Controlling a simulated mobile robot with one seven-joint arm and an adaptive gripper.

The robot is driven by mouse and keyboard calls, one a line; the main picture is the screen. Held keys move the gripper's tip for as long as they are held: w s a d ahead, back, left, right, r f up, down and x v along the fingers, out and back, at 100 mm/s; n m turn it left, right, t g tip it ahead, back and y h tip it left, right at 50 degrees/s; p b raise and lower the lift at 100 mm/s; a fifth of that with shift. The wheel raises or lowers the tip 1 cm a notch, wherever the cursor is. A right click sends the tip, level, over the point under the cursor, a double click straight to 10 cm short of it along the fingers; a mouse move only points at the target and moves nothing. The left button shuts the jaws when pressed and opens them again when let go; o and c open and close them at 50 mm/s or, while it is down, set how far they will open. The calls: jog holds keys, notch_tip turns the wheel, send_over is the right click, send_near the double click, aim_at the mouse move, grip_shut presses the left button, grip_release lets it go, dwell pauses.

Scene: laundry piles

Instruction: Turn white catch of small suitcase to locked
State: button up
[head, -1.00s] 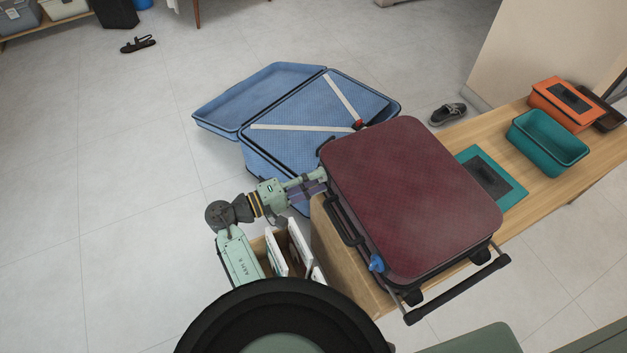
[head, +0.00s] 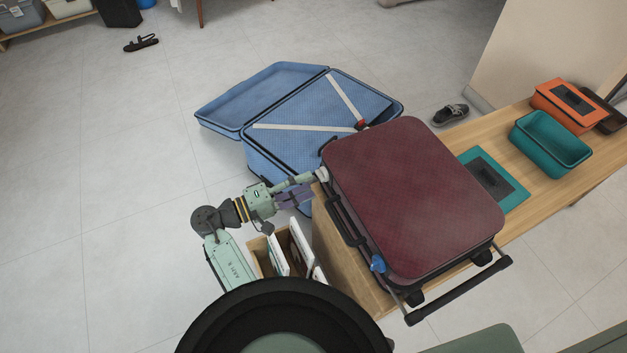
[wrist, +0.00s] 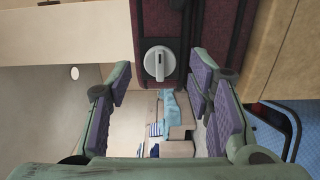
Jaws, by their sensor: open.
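The small maroon suitcase (head: 415,195) lies flat on the wooden bench. Its white catch (wrist: 159,63) is a round dial with a raised bar, on the suitcase's side in the wrist view; the bar stands nearly upright in that picture. My gripper (wrist: 161,82) is open and empty, with a purple-padded finger on each side of the catch and apart from it. In the head view my gripper (head: 306,187) is at the suitcase's left side, near its far left corner. A blue catch (head: 378,263) sits at the near left corner.
An open blue suitcase (head: 300,120) lies on the floor behind. A wooden box (head: 262,258) with white items stands below my arm. A teal bin (head: 550,142) and an orange box (head: 570,105) stand on the bench (head: 500,142). Open floor lies left.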

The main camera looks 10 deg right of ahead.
jog(key=s+a, duration=0.1)
jog(key=a, duration=0.7)
jog(key=shift+s, duration=0.3)
jog(key=shift+a, duration=0.1)
